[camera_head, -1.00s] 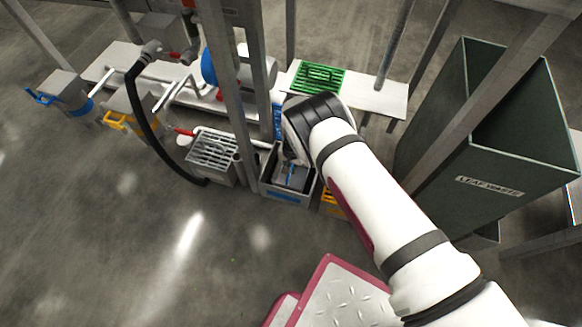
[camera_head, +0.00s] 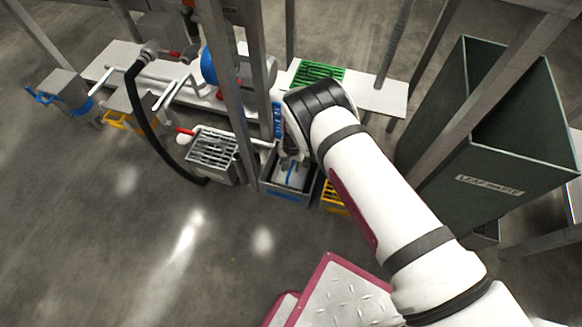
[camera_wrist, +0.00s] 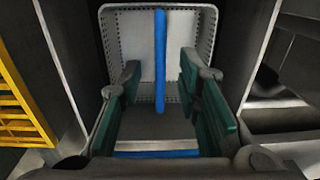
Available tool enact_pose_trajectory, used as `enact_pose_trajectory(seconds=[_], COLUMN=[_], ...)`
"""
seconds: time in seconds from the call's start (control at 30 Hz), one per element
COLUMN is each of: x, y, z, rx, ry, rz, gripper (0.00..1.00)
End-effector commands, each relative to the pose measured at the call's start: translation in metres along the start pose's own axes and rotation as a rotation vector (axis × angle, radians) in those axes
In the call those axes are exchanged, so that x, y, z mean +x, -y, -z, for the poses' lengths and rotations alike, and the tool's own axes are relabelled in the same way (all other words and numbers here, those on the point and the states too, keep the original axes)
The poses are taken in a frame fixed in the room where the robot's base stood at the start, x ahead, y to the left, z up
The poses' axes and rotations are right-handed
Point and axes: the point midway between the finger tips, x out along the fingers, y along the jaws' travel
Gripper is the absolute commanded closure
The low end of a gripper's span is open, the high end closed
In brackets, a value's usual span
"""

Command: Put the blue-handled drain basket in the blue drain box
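The blue-handled drain basket (camera_wrist: 204,50), pale grey with perforated walls, is inside the grey drain box with blue marking (camera_head: 286,195). Its blue handle (camera_wrist: 160,62) runs lengthwise through the middle of the wrist view. My gripper (camera_wrist: 160,75) is open, with a dark green-padded finger on each side of the handle and a gap on both sides. In the head view my wrist is over the box and hides part of it. The basket's bottom and how fully it is seated are hard to tell.
A yellow crate or box (camera_head: 333,197) stands right of the drain box. A grey grated box (camera_head: 212,155) stands to its left. A steel post (camera_head: 226,85) rises close behind. A tall green leaf waste bin (camera_head: 487,140) is at right.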

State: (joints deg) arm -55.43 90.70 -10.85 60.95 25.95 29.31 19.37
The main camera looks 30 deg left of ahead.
Motion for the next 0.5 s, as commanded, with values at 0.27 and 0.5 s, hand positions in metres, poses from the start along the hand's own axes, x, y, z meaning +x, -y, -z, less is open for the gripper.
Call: enact_pose_trajectory(seconds=[0.27,0.5], x=[-0.055,-0.088], y=[0.001,0.001], z=[0.001,0.001], rx=[0.001,0.0], ry=[-0.003,-0.002], rz=[0.002,0.001], gripper=[0.69,0.69])
